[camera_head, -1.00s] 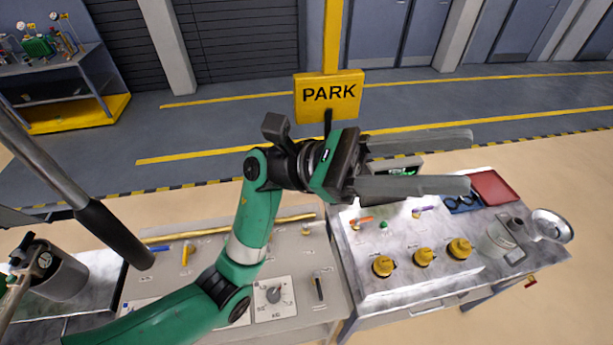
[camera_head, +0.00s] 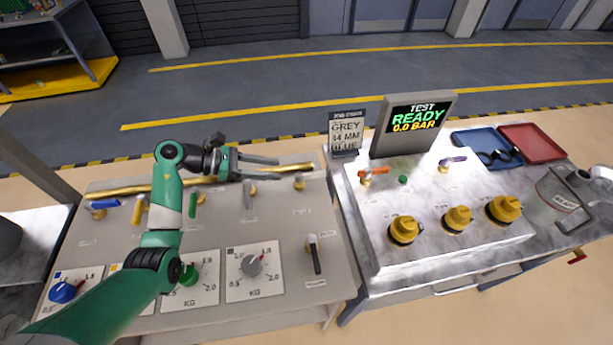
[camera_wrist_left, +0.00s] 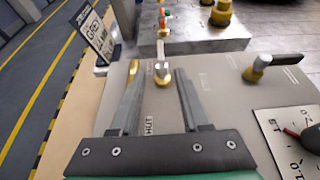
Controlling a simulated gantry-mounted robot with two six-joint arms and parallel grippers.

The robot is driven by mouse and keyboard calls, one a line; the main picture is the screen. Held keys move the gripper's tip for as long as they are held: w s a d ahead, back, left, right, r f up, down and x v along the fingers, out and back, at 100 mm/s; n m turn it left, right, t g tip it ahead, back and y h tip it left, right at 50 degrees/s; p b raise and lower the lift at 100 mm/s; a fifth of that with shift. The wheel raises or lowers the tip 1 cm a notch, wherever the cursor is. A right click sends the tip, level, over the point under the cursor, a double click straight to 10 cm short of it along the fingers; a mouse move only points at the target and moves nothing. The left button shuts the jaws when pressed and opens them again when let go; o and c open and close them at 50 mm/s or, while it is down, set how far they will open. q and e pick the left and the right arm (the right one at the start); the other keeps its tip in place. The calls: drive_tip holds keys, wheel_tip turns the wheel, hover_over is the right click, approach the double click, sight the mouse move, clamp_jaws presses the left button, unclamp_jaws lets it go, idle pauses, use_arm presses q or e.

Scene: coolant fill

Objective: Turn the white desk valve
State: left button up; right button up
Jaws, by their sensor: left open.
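The white desk valve (camera_head: 299,182) sits at the right end of the valve row on the grey desk panel. In the left wrist view the valve (camera_wrist_left: 161,74) has a pale lever on a brass base and shows between the finger ends. My left gripper (camera_head: 279,168) is open and empty, just left of the valve in the head view, its fingers pointing right towards it. I cannot tell whether a finger touches it. My right gripper is not in view.
Blue, yellow, green and grey valves (camera_head: 249,195) line the desk. Dials (camera_head: 252,266) and a black-handled lever (camera_head: 315,255) stand in front. To the right are a job sign (camera_head: 346,133), a screen reading READY 0.0 BAR (camera_head: 418,118) and a steel bench with yellow knobs (camera_head: 457,219).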

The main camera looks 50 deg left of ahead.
sight(308, 173)
use_arm(q)
drive_tip(key=b+x, duration=0.2)
drive_tip(key=x, duration=0.8)
drive_tip(key=shift+w+d+f, duration=0.15)
drive_tip(key=shift+w+d, duration=0.05)
drive_tip(key=shift+d, duration=0.05)
clamp_jaws()
idle(0.9)
